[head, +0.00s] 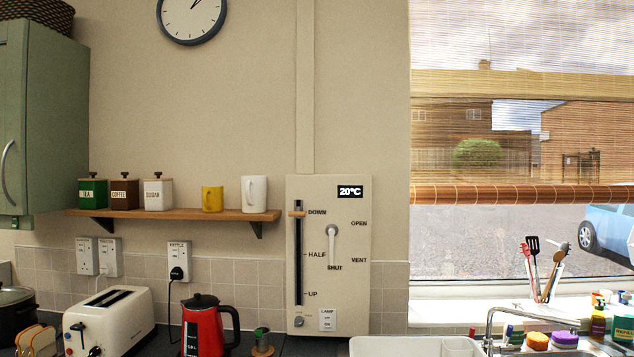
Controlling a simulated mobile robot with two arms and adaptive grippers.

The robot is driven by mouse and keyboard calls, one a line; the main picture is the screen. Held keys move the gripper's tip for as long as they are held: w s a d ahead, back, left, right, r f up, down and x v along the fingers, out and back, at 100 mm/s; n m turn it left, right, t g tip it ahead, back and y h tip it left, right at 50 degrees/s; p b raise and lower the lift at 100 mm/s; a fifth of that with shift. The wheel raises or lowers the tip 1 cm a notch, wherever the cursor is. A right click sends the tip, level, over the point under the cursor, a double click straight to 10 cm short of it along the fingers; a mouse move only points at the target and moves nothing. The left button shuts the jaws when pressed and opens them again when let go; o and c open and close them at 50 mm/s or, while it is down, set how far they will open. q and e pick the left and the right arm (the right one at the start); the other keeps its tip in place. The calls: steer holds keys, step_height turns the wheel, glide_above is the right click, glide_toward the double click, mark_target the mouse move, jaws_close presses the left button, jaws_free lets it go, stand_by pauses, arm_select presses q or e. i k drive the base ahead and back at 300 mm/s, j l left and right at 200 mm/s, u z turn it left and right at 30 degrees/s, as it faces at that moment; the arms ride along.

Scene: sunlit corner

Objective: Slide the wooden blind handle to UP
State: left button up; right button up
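The wooden blind handle (297,214) sits near the top of a dark vertical slot (298,265) on a cream wall panel (345,285). It is level with the DOWN label. HALF is beside the middle of the slot and UP is near its bottom. The bamboo blind (520,85) hangs over the upper part of the window, with its rolled lower edge (520,195) about two thirds down the visible window. Neither of my grippers is in view.
The panel also has a pale lever (332,245) among OPEN, VENT and SHUT, a LAMP switch (327,319) and a small knob (299,322). A wooden shelf (170,215) with canisters and mugs is left. A red kettle (205,325) and a toaster (110,320) stand below.

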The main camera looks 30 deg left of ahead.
mark_target(299, 213)
steer(key=i+u, duration=0.35)
steer(key=i+l+u, duration=0.1)
steer(key=i+u, duration=0.25)
steer(key=i+l+u, duration=0.15)
steer(key=u, duration=0.15)
steer(key=i+l, duration=0.05)
steer(key=i, duration=0.05)
